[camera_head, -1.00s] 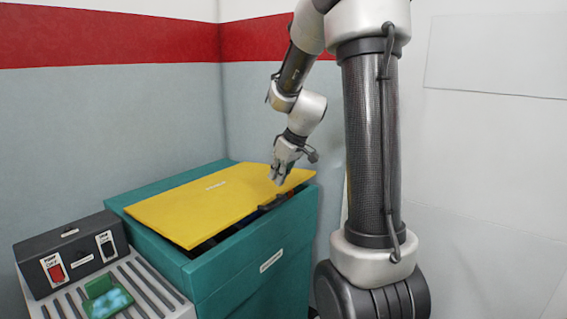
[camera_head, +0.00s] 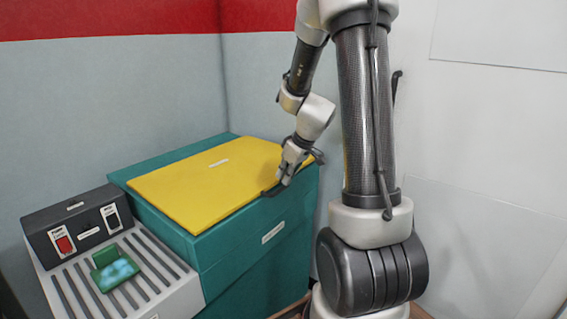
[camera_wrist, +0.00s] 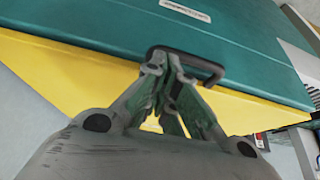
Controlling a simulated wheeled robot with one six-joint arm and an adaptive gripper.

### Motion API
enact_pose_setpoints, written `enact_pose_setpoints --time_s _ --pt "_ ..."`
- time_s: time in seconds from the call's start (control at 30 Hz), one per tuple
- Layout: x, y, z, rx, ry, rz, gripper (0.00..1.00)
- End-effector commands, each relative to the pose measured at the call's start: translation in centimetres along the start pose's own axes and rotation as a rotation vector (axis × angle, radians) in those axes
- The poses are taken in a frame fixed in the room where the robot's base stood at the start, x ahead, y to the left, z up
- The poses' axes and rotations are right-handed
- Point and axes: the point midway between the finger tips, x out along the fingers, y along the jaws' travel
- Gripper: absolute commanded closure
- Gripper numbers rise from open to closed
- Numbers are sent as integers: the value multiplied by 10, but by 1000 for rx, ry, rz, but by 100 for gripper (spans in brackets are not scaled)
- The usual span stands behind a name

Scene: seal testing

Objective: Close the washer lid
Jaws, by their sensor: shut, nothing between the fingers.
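The washer is a teal box (camera_head: 250,262) with a flat yellow lid (camera_head: 205,185) on top. The lid lies level with the rim, with no visible gap along its front edge. A dark handle (camera_head: 272,191) sits at the lid's front edge. My gripper (camera_head: 283,181) is shut and empty at the lid's front right part, by the handle. In the wrist view the shut fingertips (camera_wrist: 168,66) are at the black handle (camera_wrist: 190,62), beside the yellow lid (camera_wrist: 70,80) and teal body (camera_wrist: 110,25). Whether the fingers touch the lid cannot be told.
To the left is a grey slatted surface (camera_head: 165,272) with a green piece (camera_head: 115,271) on it. Behind it is a dark control box (camera_head: 75,228) with a red switch and a black switch. Walls stand close behind the washer.

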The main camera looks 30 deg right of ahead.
Motion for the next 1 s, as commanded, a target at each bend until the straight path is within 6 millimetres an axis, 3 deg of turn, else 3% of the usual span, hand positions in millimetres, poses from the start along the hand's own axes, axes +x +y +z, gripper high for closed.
enact_pose_setpoints --time_s 0.13,0.57,0.8,1.0 --pt "12 0 8 0 -1 2 100" --pt "9 0 8 0 -4 -1 100" --pt "-31 8 -16 -6 8 8 100" --pt "-82 8 -9 -4 9 10 100"
